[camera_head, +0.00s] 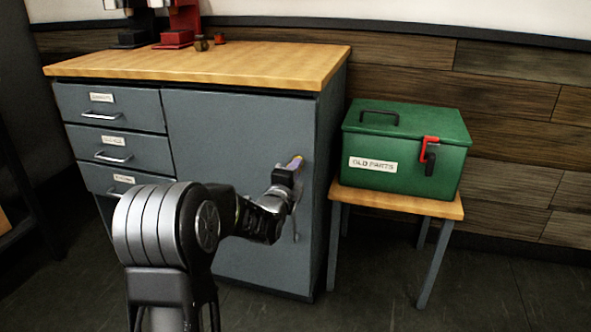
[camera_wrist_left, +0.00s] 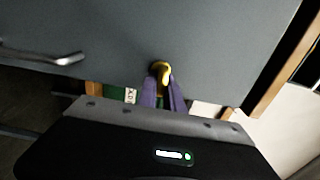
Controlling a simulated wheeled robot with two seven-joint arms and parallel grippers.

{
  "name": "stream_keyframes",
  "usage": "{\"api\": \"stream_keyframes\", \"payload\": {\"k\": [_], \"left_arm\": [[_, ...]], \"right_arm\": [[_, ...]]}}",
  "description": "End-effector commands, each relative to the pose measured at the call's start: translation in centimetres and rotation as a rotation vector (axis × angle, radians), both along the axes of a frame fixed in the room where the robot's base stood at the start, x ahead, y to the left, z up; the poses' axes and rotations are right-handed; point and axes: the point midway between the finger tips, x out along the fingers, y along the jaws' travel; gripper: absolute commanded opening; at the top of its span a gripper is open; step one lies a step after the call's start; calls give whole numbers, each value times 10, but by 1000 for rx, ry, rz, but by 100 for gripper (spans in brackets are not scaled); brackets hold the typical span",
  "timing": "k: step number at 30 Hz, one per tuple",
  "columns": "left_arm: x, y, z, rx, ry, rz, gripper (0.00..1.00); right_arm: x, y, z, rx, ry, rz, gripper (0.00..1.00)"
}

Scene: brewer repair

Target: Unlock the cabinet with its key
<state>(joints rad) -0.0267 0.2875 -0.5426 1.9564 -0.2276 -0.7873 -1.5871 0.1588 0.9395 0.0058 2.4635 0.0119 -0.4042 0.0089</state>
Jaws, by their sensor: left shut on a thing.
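The grey cabinet (camera_head: 235,130) has a closed door on its right side. My left gripper (camera_head: 297,163) is at the upper right part of this door, and its purple fingers also show in the left wrist view (camera_wrist_left: 163,90). They are shut on a small yellow key (camera_wrist_left: 160,70) whose far end is against or very close to the door. The fingers and key cover the lock, so I cannot tell how deep the key is in. The door handle (camera_head: 296,225) is below the gripper and also shows at the left in the wrist view (camera_wrist_left: 45,56). My right gripper is not in view.
Labelled drawers (camera_head: 112,108) are on the cabinet's left, under a wooden top (camera_head: 200,66) carrying a red machine (camera_head: 178,30). A green box (camera_head: 400,150) marked "OLD PARTS", with a red-and-black latch, stands on a small table (camera_head: 400,203) to the right. A gap separates it from the cabinet.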

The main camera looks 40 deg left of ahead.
Motion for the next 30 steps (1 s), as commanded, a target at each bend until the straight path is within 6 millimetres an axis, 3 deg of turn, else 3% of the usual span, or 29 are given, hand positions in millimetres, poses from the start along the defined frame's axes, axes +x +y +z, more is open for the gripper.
{"api": "stream_keyframes", "payload": {"k": [1,2,9,20,30], "left_arm": [[0,0,-1,3,2,0,0],[0,0,-1,3,2,0,13],[0,0,0,1,1,0,32],[-5,-1,1,-1,1,0,33],[-51,-18,3,-2,0,0,33]], "right_arm": [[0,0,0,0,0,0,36],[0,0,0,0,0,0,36],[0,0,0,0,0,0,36],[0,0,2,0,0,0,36],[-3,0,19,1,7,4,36]]}}
